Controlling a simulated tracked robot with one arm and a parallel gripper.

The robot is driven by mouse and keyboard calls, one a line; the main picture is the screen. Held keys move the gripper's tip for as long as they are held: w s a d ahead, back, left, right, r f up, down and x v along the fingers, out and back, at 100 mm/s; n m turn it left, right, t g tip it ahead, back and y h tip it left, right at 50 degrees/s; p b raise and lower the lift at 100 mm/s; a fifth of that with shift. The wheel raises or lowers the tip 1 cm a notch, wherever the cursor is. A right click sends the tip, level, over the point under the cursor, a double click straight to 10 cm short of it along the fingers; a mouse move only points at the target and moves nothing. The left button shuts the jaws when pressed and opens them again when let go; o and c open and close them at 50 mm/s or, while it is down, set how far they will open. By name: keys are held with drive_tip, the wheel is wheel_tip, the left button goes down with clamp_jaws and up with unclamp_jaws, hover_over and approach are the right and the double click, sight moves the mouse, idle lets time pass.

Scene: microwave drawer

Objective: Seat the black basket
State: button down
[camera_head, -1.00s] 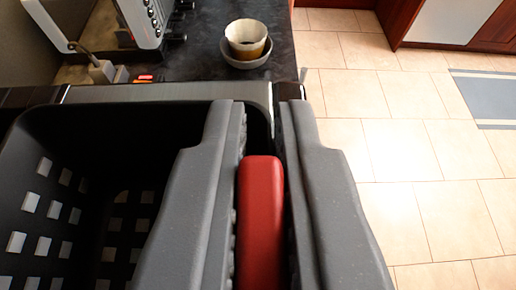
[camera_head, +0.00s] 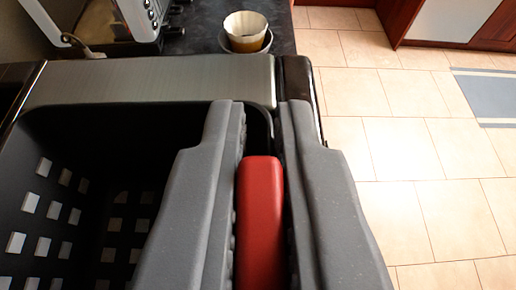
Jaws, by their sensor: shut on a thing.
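The black basket (camera_head: 120,130), with rows of square holes in its wall, fills the lower left. My gripper (camera_head: 262,108) is at the basket's right side, its two grey fingers pointing away from me. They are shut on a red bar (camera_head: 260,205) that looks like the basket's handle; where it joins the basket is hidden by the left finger. The basket's far rim lies close to a brushed-metal panel (camera_head: 150,80); I cannot tell whether they touch. The basket's near end is out of view.
Past the panel, a dark counter (camera_head: 200,28) holds a bowl with a cup (camera_head: 246,30) in it and a silver appliance (camera_head: 135,22) at the back left. Tiled floor (camera_head: 400,140) lies open on the right, with a grey mat (camera_head: 490,95) and wooden cabinets (camera_head: 400,15) beyond.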

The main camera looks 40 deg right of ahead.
drive_tip(key=shift+f+b, duration=0.3)
drive_tip(key=shift+f, duration=0.1)
drive_tip(key=c, duration=1.5)
unclamp_jaws()
drive_tip(key=shift+o, duration=0.2)
drive_tip(key=v, duration=1.4)
drive_tip(key=shift+f, duration=0.15)
drive_tip(key=shift+d, duration=0.1)
drive_tip(key=d+r+n+t+y, duration=0.2)
drive_tip(key=d+r+n+y, duration=0.2)
drive_tip(key=d+r, duration=0.4)
drive_tip(key=s+d+r+n+t+y, duration=0.1)
drive_tip(key=d+r+n+t+y, duration=0.2)
drive_tip(key=d+r, duration=0.6)
drive_tip(key=d+y, duration=0.1)
drive_tip(key=d, duration=0.6)
drive_tip(key=shift+s+d+n+y, duration=0.2)
drive_tip(key=shift+s+n+y, duration=0.1)
drive_tip(key=shift+n, duration=0.1)
